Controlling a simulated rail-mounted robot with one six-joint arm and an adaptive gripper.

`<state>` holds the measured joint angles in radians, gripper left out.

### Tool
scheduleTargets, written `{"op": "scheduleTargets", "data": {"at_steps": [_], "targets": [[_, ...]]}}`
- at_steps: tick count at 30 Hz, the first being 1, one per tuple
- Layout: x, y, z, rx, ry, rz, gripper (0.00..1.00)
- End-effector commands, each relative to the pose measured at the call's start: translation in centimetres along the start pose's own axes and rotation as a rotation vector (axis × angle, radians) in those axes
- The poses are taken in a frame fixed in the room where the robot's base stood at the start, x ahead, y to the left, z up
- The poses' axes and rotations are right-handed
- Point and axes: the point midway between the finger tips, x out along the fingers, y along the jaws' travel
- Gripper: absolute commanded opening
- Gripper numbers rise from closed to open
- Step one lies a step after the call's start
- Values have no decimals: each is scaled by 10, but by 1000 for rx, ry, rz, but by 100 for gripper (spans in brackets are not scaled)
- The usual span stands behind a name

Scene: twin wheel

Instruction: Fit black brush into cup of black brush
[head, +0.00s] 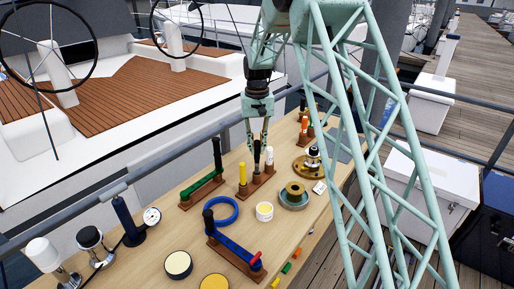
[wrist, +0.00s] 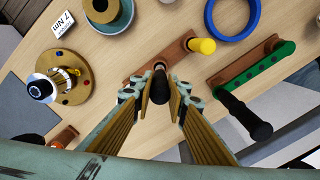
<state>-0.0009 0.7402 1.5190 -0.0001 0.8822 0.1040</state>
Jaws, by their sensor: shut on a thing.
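My gripper (head: 257,142) points down and is shut on the black brush (head: 257,156), which stands about upright between the fingers. In the wrist view the black brush (wrist: 159,86) shows end-on between the fingertips of my gripper (wrist: 160,92). The rack (wrist: 140,76) and the yellow piece (wrist: 202,46) also show in the wrist view. The cup is hidden under the brush; I cannot tell whether the brush is inside it.
A green rack with a black-handled tool (head: 217,152) stands left of the brown rack. A railing runs along the far table edge.

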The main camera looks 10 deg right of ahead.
Motion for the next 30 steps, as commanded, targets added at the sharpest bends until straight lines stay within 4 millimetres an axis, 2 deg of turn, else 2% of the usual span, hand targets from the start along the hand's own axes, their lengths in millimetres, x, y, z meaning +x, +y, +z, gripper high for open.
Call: {"op": "scheduleTargets", "data": {"at_steps": [30], "targets": [[16,0,0,0,-1,0,2]]}}
